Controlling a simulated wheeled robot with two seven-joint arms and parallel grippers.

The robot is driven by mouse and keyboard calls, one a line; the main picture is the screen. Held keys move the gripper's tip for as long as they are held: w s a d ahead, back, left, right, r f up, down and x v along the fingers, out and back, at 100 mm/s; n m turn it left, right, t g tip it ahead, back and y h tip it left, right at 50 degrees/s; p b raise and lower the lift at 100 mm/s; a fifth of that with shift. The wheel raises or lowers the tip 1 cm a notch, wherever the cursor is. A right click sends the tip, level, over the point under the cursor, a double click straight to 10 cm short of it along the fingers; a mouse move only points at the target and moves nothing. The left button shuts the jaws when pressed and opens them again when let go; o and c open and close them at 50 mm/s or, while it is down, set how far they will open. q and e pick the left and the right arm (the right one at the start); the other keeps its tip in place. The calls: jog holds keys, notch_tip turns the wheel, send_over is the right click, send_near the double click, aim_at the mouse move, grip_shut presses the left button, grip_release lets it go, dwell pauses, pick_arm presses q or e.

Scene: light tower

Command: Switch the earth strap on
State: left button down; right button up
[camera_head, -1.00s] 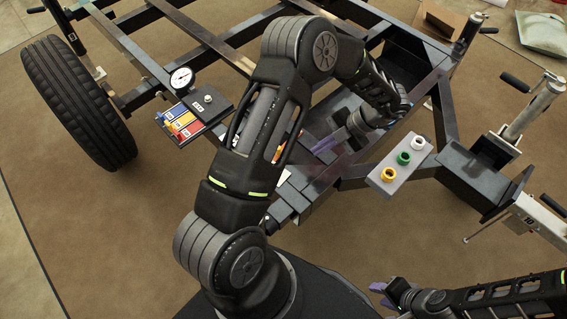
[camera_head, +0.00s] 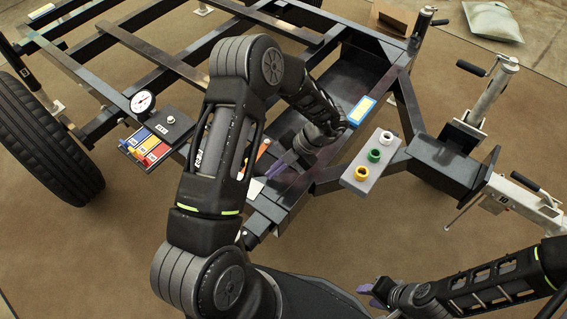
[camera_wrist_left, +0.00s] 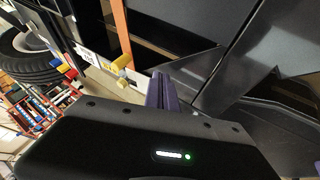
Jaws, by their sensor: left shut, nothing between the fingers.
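My left gripper (camera_head: 276,170) is shut and empty, its purple fingers low over the near end of the dark trailer frame. In the left wrist view the purple fingers (camera_wrist_left: 162,92) point at the frame, just right of a yellow knob (camera_wrist_left: 121,63) below an orange strip (camera_wrist_left: 121,25). In the head view an orange piece (camera_head: 263,148) shows partly behind my left forearm. I cannot tell which part is the earth strap; no readable label names it. My right gripper (camera_head: 371,295) is at the bottom right, away from the frame; its opening is unclear.
Left of my arm is a panel with blue, yellow and red switches (camera_head: 150,148) and a round gauge (camera_head: 143,102). Right of my gripper, a grey block (camera_head: 367,170) carries white, green and yellow rings. A blue-edged plate (camera_head: 362,110) lies beyond. Crank jacks (camera_head: 490,95) stand at right.

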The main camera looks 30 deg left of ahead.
pick_arm(q)
jog(key=a, duration=0.1)
jog(key=a+f, duration=0.1)
jog(key=a, duration=0.1)
jog(key=s+a+b, duration=0.1)
jog(key=a, duration=0.1)
jog(key=shift+f, duration=0.3)
jog(key=a+p, duration=0.1)
jog(key=m+p, duration=0.1)
jog(key=p, duration=0.1)
jog(key=shift+s+a+p, duration=0.25)
jog(key=shift+a+p, duration=0.05)
jog(key=shift+a, duration=0.05)
